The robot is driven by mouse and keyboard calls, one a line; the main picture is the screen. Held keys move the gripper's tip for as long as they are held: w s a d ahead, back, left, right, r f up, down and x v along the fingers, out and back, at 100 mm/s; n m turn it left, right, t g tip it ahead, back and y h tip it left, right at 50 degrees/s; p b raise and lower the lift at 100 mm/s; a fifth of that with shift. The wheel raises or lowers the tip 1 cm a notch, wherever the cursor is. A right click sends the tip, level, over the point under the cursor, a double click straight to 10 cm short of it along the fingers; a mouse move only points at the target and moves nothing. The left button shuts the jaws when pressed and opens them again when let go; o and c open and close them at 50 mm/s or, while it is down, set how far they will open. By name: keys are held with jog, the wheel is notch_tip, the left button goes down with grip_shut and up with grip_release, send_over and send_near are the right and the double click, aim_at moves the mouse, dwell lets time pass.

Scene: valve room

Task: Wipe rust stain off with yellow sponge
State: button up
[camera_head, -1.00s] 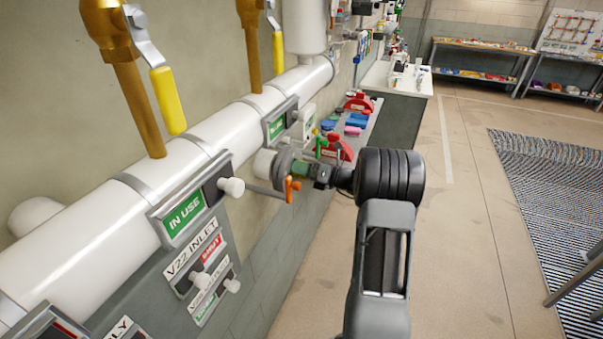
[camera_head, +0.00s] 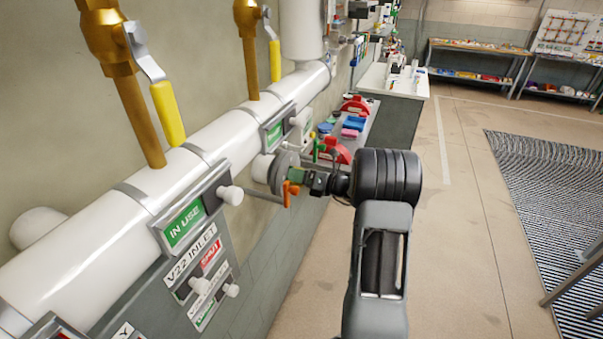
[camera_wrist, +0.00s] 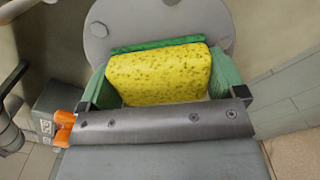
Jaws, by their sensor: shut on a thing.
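The yellow sponge (camera_wrist: 160,75) with a green backing fills the middle of the wrist view. My gripper (camera_wrist: 163,82) is shut on it, with green finger pads at its two sides. In the head view my gripper (camera_head: 298,178) is beside the round grey disc (camera_head: 277,172) at the end of a white pipe stub, and the sponge is mostly hidden. The disc (camera_wrist: 160,25) also shows right behind the sponge in the wrist view; I cannot tell whether they touch. No rust stain is clearly visible.
A white pipe (camera_head: 165,190) with brass valves and yellow handles runs along the left wall. A shelf with red, blue and pink items (camera_head: 353,124) lies behind.

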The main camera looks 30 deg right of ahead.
aim_at(297, 185)
jog(key=shift+s+a+p, duration=0.3)
jog(key=shift+s+a, duration=1.05)
jog(key=shift+a, duration=0.25)
jog(key=shift+v, duration=2.95)
jog(key=shift+d, duration=0.1)
jog(key=shift+v, duration=1.45)
